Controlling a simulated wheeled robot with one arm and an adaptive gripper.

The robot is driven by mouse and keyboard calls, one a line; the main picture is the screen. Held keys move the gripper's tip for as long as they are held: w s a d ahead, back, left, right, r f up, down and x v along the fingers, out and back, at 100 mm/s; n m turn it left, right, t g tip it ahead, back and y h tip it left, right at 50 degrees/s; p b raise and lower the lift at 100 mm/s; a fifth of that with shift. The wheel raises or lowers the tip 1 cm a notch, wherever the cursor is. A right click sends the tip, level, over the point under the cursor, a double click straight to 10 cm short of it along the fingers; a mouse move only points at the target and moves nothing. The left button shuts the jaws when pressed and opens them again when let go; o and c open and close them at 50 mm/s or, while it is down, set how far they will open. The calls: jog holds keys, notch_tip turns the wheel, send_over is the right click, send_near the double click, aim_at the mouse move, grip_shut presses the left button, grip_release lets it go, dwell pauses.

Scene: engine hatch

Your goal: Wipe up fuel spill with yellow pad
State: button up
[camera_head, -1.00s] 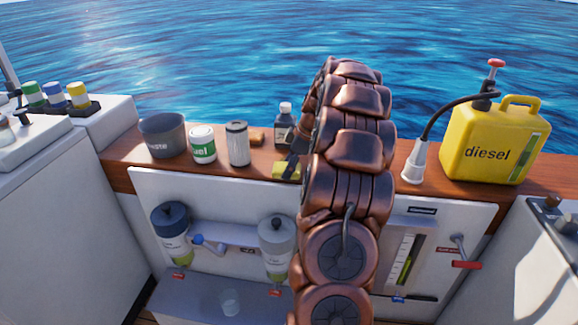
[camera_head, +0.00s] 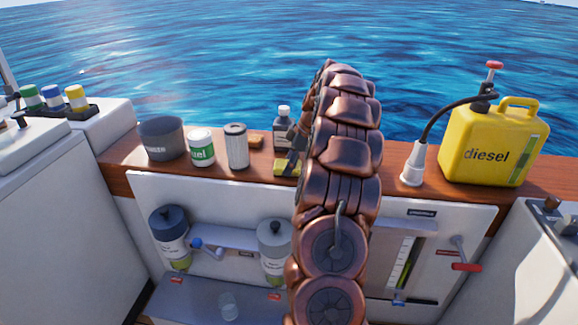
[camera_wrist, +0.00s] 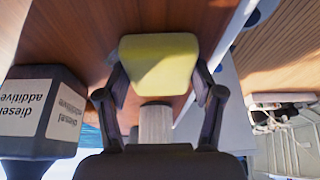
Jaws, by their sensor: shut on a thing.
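The yellow pad (camera_head: 287,167) is on or just above the wooden ledge, in front of the dark additive bottle. It fills the upper middle of the wrist view (camera_wrist: 158,62). My gripper (camera_wrist: 160,80) is shut on it, one finger at each side. In the head view my gripper (camera_head: 293,155) is small and dark, partly behind my arm. I cannot tell whether the pad touches the wood. No fuel spill can be made out; my arm hides part of the ledge.
Filter bowls (camera_head: 275,245) hang below. Water lies beyond the ledge.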

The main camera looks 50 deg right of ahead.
jog(key=shift+w+d, duration=0.6)
jog(key=shift+d, duration=0.2)
jog(key=shift+w+d, duration=0.55)
jog(key=shift+d, duration=0.25)
jog(key=shift+w+d+p, duration=0.6)
jog(key=shift+w+d, duration=0.2)
jog(key=shift+d, duration=0.35)
jog(key=shift+f, duration=0.15)
jog(key=shift+a+b, duration=0.1)
jog(key=shift+b, duration=0.3)
